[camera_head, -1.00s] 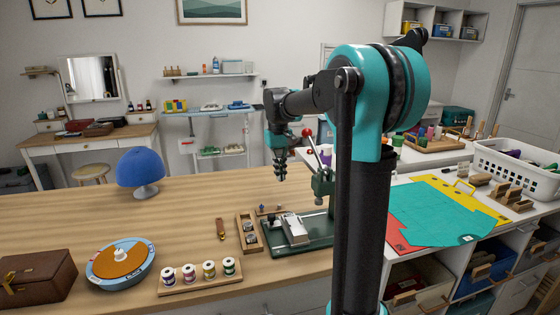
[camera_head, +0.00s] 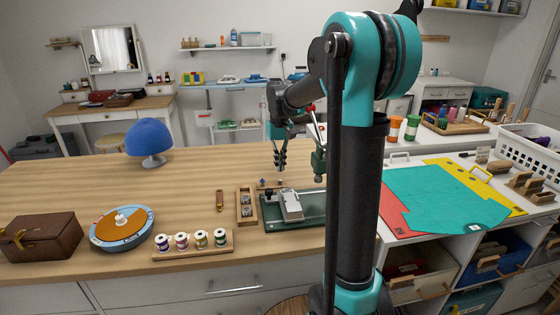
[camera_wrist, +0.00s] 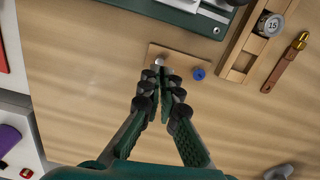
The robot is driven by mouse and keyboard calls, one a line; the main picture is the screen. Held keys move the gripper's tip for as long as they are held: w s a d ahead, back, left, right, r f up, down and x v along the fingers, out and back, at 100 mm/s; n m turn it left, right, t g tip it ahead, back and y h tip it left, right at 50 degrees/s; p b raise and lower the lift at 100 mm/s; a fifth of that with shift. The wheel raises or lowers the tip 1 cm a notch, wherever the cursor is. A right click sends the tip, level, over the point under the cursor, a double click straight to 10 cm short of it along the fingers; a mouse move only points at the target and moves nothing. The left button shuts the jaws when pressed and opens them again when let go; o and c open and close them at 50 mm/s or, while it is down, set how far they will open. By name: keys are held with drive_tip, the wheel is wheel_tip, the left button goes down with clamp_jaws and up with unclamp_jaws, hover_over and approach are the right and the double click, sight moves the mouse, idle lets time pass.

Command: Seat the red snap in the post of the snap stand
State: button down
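A small wooden base, apparently the snap stand, lies on the table and shows best in the wrist view (camera_wrist: 180,67). It carries a silver, post-like piece (camera_wrist: 160,61) towards its left end and a blue round snap (camera_wrist: 199,73) near its right end. In the head view the stand (camera_head: 270,184) is small, behind the green press base. My gripper (camera_head: 280,165) points down above the stand. In the wrist view its fingertips (camera_wrist: 159,76) are close together, just beside the silver piece. I make out no red snap; anything between the fingertips is hidden.
A green-based press (camera_head: 290,215) with a red-knobbed lever stands close in front. A wooden tray with round tins (camera_head: 246,212) and a brown strap (camera_head: 219,201) lie left of it. The spool rack (camera_head: 194,252) is nearer the front edge.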

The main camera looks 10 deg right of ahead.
drive_tip(key=shift+f, duration=1.8)
drive_tip(key=c, duration=1.6)
unclamp_jaws()
drive_tip(key=shift+c, duration=0.2)
wheel_tip(320, 180, up, 12)
drive_tip(key=shift+w, duration=0.25)
drive_tip(key=shift+f, duration=0.1)
